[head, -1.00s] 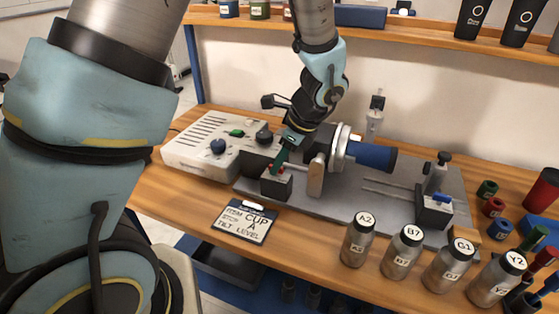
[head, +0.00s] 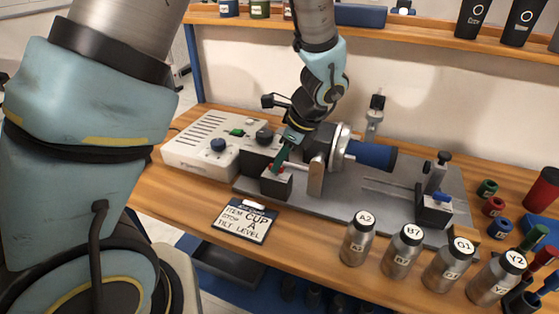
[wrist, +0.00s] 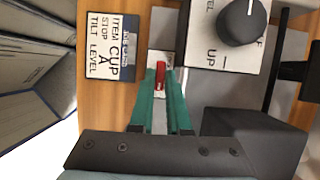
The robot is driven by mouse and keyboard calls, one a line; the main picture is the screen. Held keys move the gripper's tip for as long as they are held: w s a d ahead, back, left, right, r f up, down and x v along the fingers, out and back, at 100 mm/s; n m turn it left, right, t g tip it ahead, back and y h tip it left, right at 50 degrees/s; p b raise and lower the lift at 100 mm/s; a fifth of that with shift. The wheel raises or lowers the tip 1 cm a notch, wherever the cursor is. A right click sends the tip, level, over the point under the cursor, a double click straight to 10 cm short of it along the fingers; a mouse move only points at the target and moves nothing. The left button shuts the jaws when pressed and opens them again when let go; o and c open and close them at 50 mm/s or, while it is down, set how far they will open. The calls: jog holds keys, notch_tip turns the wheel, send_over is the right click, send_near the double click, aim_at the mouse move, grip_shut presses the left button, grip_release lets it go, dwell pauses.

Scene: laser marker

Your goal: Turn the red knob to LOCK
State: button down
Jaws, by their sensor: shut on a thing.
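The red knob (wrist: 160,75) is small and sits on a grey block (head: 277,186) at the front left of the grey machine bed. In the head view only a bit of the knob (head: 269,169) shows beside the fingers. My gripper (head: 278,166) reaches down to it with green fingers. In the wrist view the gripper (wrist: 160,84) is shut on the red knob, one finger on each side. A white label around the knob is partly covered by the fingers, and its LOCK mark cannot be read.
A white control box (head: 205,143) with dark knobs stands to the left. A card (head: 244,221) lies in front of the block. Several labelled bottles (head: 358,240) line the front edge.

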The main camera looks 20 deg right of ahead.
jog(key=n+p, duration=0.1)
jog(key=n, duration=0.1)
jog(key=n+g+y+p, duration=0.1)
jog(key=n, duration=0.1)
jog(key=shift+w+d+r+n+g, duration=0.1)
jog(key=shift+w+n+g, duration=0.1)
jog(key=shift+n+g, duration=0.1)
jog(key=n+g, duration=0.1)
jog(key=n, duration=0.1)
jog(key=n+g+p, duration=0.1)
jog(key=n, duration=0.2)
jog(key=shift+w, duration=0.2)
jog(key=n, duration=0.2)
jog(key=n+g, duration=0.1)
jog(key=n, duration=0.1)
jog(key=shift+w+n+g+p, duration=0.15)
jog(key=shift+n+g+p, duration=0.15)
jog(key=shift+n+p, duration=0.1)
jog(key=shift+n+g+h, duration=0.5)
jog(key=shift+n+h, duration=0.1)
jog(key=shift+n, duration=1)
jog(key=shift+w, duration=0.1)
jog(key=c, duration=1.2)
grip_release()
jog(key=shift+o, duration=0.2)
